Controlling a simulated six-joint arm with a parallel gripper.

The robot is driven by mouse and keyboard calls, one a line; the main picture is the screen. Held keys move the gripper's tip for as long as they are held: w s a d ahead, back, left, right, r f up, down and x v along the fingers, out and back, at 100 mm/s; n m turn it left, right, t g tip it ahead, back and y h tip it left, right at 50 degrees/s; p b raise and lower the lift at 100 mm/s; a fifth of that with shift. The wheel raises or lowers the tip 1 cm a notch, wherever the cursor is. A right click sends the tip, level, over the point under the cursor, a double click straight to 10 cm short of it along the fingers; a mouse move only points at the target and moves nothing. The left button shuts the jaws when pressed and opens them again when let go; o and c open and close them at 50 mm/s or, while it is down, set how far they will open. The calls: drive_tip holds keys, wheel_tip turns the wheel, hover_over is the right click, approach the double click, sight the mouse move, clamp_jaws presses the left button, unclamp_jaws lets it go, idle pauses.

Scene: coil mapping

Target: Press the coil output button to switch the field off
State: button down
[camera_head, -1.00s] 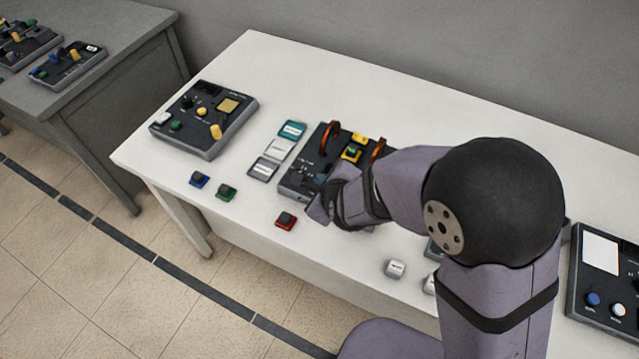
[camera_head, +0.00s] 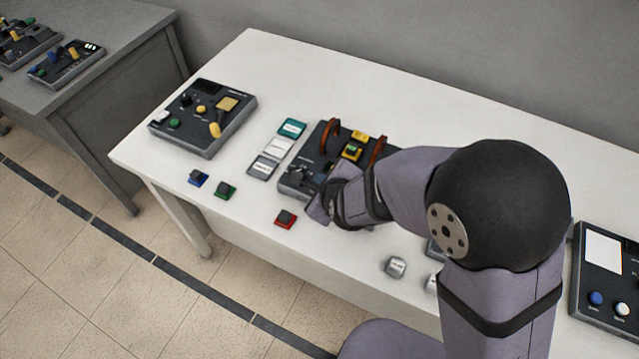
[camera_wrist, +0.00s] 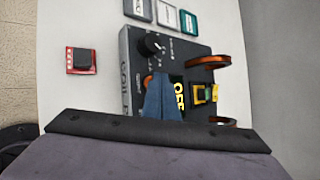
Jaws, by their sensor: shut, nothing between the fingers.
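The dark coil unit (camera_head: 292,183) sits on the white table, with two copper-coloured coils (camera_head: 330,138) standing on it. In the wrist view its panel (camera_wrist: 133,50) shows a black knob (camera_wrist: 153,44), an orange button (camera_wrist: 148,81) and a display with yellow letters that appear to read OFF (camera_wrist: 180,95). My gripper (camera_head: 318,208) is over the near side of the unit. In the wrist view its shut, empty fingers (camera_wrist: 162,78) are right beside the orange button and partly cover the panel. I cannot tell whether they touch the button.
A red-based switch block (camera_head: 286,219) lies near the front edge, with blue (camera_head: 198,178) and green (camera_head: 225,190) ones further left. Labelled cards (camera_head: 278,147) lie left of the unit. Other consoles stand at the left (camera_head: 203,117) and right (camera_head: 606,280). A yellow block (camera_head: 352,151) sits between the coils.

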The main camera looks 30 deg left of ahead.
idle(0.7)
drive_tip(key=shift+r, duration=0.35)
wheel_tip(320, 180, up, 6)
drive_tip(key=p, duration=0.4)
idle(0.3)
idle(0.5)
